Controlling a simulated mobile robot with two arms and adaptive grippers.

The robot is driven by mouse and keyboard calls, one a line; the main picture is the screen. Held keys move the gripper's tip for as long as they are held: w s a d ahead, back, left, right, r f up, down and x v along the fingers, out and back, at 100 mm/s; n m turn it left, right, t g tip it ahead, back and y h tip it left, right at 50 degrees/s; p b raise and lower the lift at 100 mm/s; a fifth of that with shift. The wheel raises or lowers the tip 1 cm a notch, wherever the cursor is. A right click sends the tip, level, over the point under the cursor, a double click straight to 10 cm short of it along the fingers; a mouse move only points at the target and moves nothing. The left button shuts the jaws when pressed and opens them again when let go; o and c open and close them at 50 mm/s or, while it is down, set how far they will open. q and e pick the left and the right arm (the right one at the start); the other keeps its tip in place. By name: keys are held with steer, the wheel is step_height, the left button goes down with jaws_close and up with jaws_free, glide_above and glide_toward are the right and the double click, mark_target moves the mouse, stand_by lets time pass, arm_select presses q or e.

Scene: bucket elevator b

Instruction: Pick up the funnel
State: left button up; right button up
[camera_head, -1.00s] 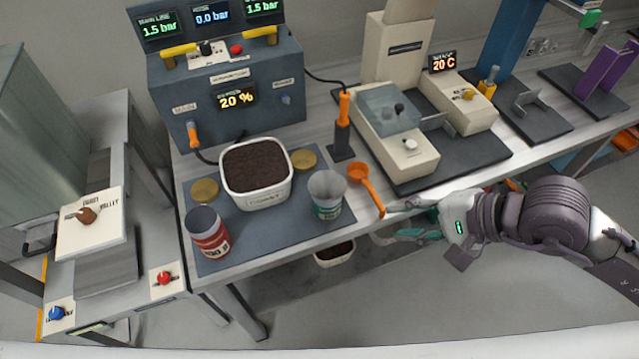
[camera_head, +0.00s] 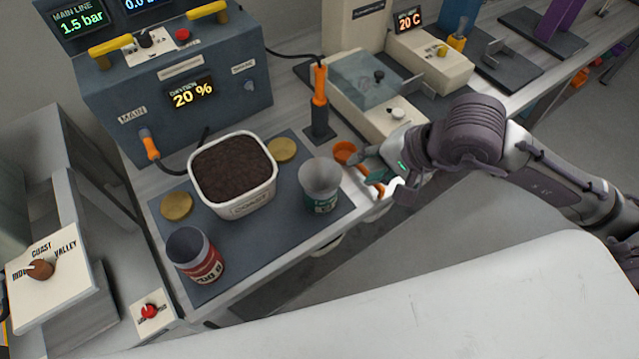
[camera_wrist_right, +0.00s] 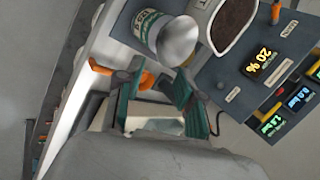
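The grey metallic funnel (camera_head: 320,174) sits on top of a green-and-white can (camera_head: 322,203) at the mat's right side, its wide mouth facing up. In the right wrist view the funnel (camera_wrist_right: 179,41) shows just beyond the fingers, on the can (camera_wrist_right: 149,27). My right gripper (camera_head: 363,167) is just right of the funnel, apart from it, above an orange scoop (camera_head: 345,152). In the right wrist view the gripper's teal fingers (camera_wrist_right: 158,74) are spread with nothing held. The scoop's handle is partly hidden by the gripper. My left gripper is not in view.
A white tub of dark grounds (camera_head: 235,207) stands left of the funnel on the dark mat (camera_head: 245,252), between two gold lids. A red can (camera_head: 195,256) stands at the mat's front left. An orange-handled tool (camera_head: 319,100) stands upright behind the funnel.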

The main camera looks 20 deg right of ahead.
mark_target(332, 182)
steer(key=p+x, duration=0.1)
steer(key=x, duration=0.3)
steer(key=p+x, duration=0.1)
steer(key=x, duration=0.2)
steer(key=shift+a+f+p, duration=0.3)
steer(key=shift+f, duration=0.1)
steer(key=shift+s, duration=0.1)
jaws_close()
